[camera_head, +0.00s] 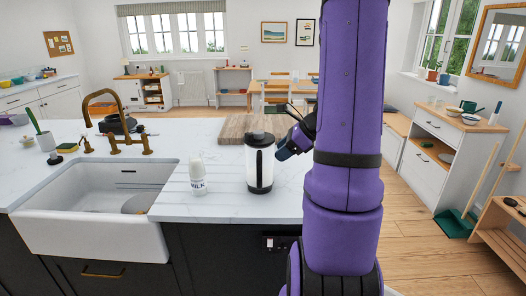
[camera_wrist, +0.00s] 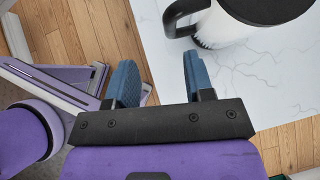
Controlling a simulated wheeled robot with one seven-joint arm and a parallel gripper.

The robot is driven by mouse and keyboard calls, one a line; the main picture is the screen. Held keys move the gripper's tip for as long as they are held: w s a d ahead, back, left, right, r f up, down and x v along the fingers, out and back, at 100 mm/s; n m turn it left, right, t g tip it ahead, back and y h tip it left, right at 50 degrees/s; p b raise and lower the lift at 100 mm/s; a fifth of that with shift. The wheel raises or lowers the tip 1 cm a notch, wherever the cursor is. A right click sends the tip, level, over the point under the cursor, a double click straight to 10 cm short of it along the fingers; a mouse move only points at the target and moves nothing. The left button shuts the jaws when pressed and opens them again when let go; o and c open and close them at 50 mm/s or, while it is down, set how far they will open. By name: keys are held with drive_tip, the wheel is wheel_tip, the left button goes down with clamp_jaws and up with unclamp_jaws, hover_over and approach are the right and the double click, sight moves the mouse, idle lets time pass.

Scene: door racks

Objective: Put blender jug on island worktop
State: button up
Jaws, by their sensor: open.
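The blender jug (camera_head: 259,165) is a clear and white vessel with a black lid, black base and black handle. It stands upright on the white marble island worktop (camera_head: 225,209), near its front edge. In the wrist view the jug (camera_wrist: 272,8) is at the top right, partly cut off, with its handle (camera_wrist: 181,18) towards my gripper. My gripper (camera_head: 284,152) is just right of the jug; its blue fingers (camera_wrist: 159,82) are apart with nothing between them. The handle lies ahead of the fingers, apart from them. The marble worktop (camera_wrist: 240,75) shows beneath.
A milk bottle (camera_head: 197,174) stands left of the jug. A wooden board (camera_head: 232,128) lies behind it. A white sink (camera_head: 92,205) with a brass tap (camera_head: 115,137) is to the left. Bare worktop lies between the bottle and the jug.

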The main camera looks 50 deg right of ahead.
drive_tip(key=a+r+n+g, duration=0.2)
drive_tip(key=a+r+n, duration=0.4)
drive_tip(key=a, duration=0.4)
drive_tip(key=a+r+n+g, duration=0.2)
drive_tip(key=a+r+n, duration=0.2)
drive_tip(key=a+n, duration=0.5)
drive_tip(key=s+a+r+n+t+h, duration=0.1)
drive_tip(key=s+a+r+n+h, duration=0.3)
drive_tip(key=s+a+n, duration=0.7)
wheel_tip(320, 180, up, 2)
drive_tip(key=n, duration=0.3)
drive_tip(key=shift+s+r+n, duration=0.2)
drive_tip(key=shift+s+n, duration=0.05)
drive_tip(key=shift+n, duration=0.05)
